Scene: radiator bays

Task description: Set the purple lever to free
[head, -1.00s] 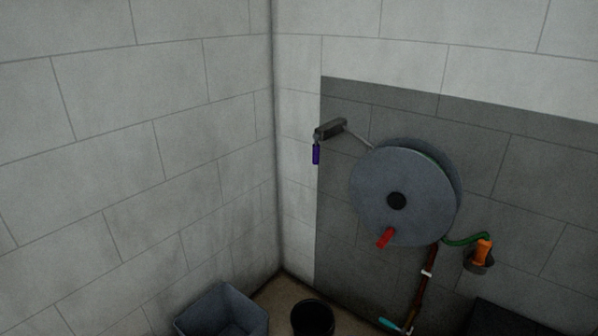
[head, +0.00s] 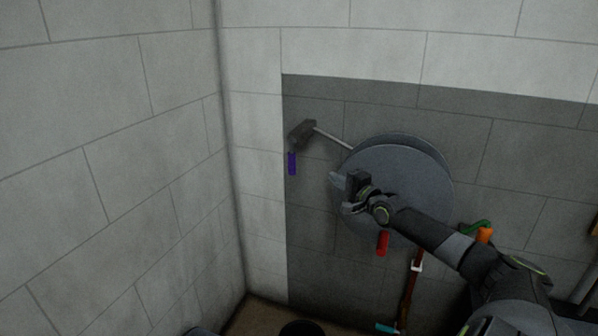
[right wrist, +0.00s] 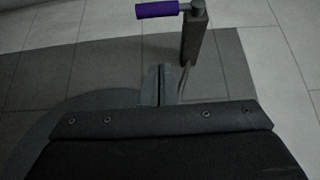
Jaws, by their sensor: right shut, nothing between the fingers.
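The purple lever (head: 292,163) hangs straight down from a dark grey block (head: 302,133) on the wall, left of the reel, in the head view. A thin rod runs from the block toward the reel. In the right wrist view the purple handle (right wrist: 162,9) lies at the top, with its block (right wrist: 195,38) to its right. My right gripper (head: 337,181) is in front of the reel, to the right of and a little below the lever, and apart from it. Its fingers (right wrist: 159,84) are closed together and empty. My left gripper is not in view.
The large grey reel (head: 410,165) with a red handle (head: 383,243) stands out from the wall behind my right arm. An orange nozzle (head: 485,236) on a green hose is at the right. A black bucket (head: 301,328) is on the floor. The wall left of the lever is clear.

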